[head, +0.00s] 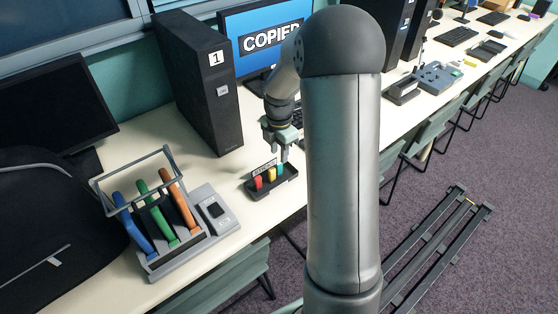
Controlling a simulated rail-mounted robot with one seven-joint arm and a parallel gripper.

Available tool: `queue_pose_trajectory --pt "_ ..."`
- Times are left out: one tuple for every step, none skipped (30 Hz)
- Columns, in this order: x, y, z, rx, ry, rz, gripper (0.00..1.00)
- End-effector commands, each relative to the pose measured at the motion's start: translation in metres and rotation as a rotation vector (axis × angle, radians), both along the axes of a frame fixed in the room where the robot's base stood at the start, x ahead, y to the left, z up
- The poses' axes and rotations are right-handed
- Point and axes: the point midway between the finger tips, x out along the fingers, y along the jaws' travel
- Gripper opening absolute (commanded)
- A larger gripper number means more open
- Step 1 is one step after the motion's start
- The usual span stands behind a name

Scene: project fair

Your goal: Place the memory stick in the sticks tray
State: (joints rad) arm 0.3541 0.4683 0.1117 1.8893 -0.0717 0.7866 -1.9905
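A small black holder (284,189) with a label plate stands on the table near its front edge. It carries a red stick (258,183), a yellow stick (271,175) and a teal stick (280,169), all upright. Which one is the memory stick I cannot tell. My gripper (284,156) points down just above the teal stick, at the holder's right end. Its fingers are small here; whether they touch or grip the stick is unclear. No tray is clearly readable as the sticks tray; a small dark tray (403,91) lies farther along the table.
A grey rack (165,262) with blue, green and orange handles stands left of the holder. A black computer tower (203,85) marked 1 and a COPIER screen (262,42) stand behind. A grey-blue device (437,76) is farther right. My arm hides the table's middle.

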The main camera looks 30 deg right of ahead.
Motion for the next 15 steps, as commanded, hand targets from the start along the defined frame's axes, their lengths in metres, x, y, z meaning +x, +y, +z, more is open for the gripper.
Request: queue_pose_trajectory --pt "0.001 0.0 0.013 -0.001 -0.004 0.0 0.34" --pt "0.001 0.0 0.019 -0.001 -0.004 0.0 0.34" --pt "0.001 0.0 0.026 0.0 -0.003 0.001 0.34" --pt "0.0 0.0 0.032 -0.001 -0.003 0.001 0.34" --pt "0.0 0.0 0.037 -0.001 -0.003 0.0 0.34" --pt "0.0 0.0 0.043 -0.001 -0.002 0.0 0.34" --pt "0.0 0.0 0.047 -0.001 -0.001 0.0 0.34" --pt "0.0 0.0 0.051 -0.001 -0.002 0.0 0.34" --pt "0.0 0.0 0.055 -0.001 -0.001 0.0 0.34" --pt "0.0 0.0 0.057 0.0 0.0 0.0 0.34" --pt "0.0 0.0 0.059 0.0 0.0 0.0 0.34" --pt "0.0 0.0 0.061 0.0 0.0 0.0 0.34" --pt "0.0 0.0 0.062 0.0 0.0 0.0 0.34" --pt "0.0 0.0 0.063 0.0 0.0 0.0 0.34" --pt "0.0 0.0 0.063 0.0 0.001 0.0 0.34"
